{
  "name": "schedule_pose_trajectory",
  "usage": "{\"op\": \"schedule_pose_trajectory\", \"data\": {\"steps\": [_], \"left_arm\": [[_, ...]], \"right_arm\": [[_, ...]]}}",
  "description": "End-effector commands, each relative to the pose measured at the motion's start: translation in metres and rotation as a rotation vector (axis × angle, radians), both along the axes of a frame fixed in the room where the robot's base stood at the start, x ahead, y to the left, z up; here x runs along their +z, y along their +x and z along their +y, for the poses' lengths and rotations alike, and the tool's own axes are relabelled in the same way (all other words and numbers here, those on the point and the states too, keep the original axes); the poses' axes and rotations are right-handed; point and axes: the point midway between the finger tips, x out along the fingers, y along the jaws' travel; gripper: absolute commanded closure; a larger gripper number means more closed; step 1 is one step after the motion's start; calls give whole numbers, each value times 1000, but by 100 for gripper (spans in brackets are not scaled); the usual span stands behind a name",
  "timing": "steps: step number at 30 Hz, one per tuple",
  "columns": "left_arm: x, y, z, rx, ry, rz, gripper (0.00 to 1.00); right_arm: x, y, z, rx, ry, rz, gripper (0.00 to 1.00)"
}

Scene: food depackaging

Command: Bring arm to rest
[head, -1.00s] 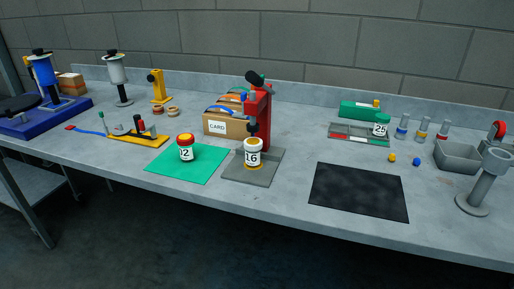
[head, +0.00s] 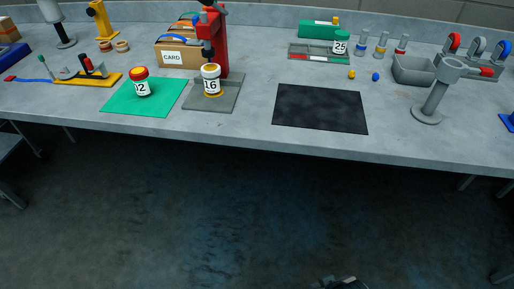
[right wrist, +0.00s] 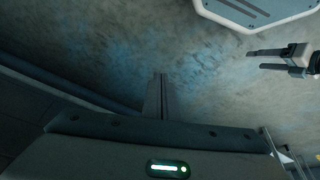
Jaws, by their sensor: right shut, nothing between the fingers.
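My right gripper (right wrist: 160,95) is in the middle of the right wrist view, its fingers together and empty, over the bare floor. My left gripper (right wrist: 275,60) shows at the right of that view, with its two fingers apart and nothing seen between them. In the head view only a small dark piece of my own arm or gripper shows at the bottom edge. Both grippers are away from the things on the workbench (head: 240,122).
A red-lidded jar (head: 142,88) stands on a green mat (head: 115,103). A black mat (head: 320,108) is bare. A grey stand (head: 433,95) is at right. The floor (head: 200,210) before the bench is clear.

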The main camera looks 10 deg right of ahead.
Motion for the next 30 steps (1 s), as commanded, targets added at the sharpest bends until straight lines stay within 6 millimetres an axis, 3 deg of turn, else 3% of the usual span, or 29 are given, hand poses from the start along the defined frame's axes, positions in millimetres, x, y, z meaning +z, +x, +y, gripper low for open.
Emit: {"op": "schedule_pose_trajectory", "data": {"steps": [5,9,18,24,30], "left_arm": [[2,5,0,0,0,-8,36],[1,2,0,0,-1,-4,36],[-3,-12,0,1,0,13,36],[-5,-16,0,0,1,20,36],[-4,-12,0,0,0,14,36]], "right_arm": [[-51,17,10,8,16,-38,100],[-103,29,19,16,33,-84,100],[-204,30,39,36,74,-192,100],[-251,15,47,50,98,-259,100],[-272,3,51,58,113,-299,100]]}}
